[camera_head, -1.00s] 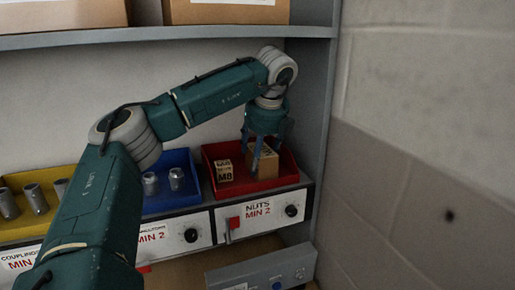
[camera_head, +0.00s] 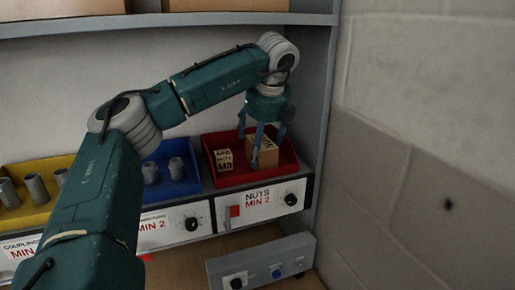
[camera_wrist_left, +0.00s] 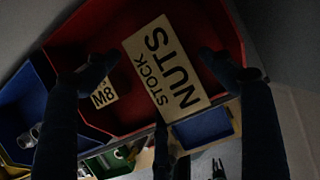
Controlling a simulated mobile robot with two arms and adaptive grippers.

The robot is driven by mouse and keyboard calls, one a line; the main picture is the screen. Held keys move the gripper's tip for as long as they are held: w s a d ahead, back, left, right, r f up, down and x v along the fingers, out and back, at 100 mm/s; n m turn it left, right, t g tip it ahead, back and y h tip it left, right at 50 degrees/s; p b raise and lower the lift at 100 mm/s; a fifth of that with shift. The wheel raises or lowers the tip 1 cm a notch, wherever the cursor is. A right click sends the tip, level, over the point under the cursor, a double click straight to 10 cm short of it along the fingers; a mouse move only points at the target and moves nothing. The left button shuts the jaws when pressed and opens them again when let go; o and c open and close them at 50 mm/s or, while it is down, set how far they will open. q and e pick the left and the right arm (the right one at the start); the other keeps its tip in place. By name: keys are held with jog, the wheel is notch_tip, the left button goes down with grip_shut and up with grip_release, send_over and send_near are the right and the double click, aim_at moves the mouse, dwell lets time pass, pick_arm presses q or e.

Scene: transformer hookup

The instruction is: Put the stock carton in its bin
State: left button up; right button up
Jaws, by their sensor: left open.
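The stock carton (camera_head: 268,153), a tan box printed STOCK NUTS, is in the red bin (camera_head: 224,180) above the NUTS MIN 2 label. In the left wrist view the carton (camera_wrist_left: 166,68) lies between my left gripper's spread fingers (camera_wrist_left: 157,66), with a gap at its right side. My left gripper (camera_head: 261,138) is open, pointing down over the bin with its fingers around the carton. Whether the carton rests fully on the bin floor is partly hidden. A smaller M8 box (camera_head: 224,160) sits to its left in the same bin. My right gripper is not seen.
The blue bin (camera_head: 186,187) and yellow bin (camera_head: 35,212), holding metal cylinders, stand to the left. A shelf (camera_head: 180,22) is above, with a side panel (camera_head: 318,110) close on the right. A grey control box (camera_head: 262,265) sits below.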

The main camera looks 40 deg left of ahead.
pick_arm(q)
jog(key=shift+b+v, duration=0.3)
jog(key=shift+v, duration=0.55)
jog(key=s+d+b, duration=0.1)
jog(key=d, duration=0.1)
jog(key=s+d+b, duration=0.2)
jog(key=d, duration=0.1)
jog(key=shift+d+f, duration=0.1)
jog(key=shift+d, duration=0.25)
jog(key=shift+s+d+r, duration=0.1)
jog(key=shift+s+d, duration=0.35)
jog(key=shift+d, duration=0.4)
jog(key=shift+s+d+r, duration=0.1)
jog(key=shift+s+d, duration=0.4)
jog(key=shift+d, duration=0.4)
jog(key=shift+s+d, duration=0.45)
jog(key=shift+d, duration=0.4)
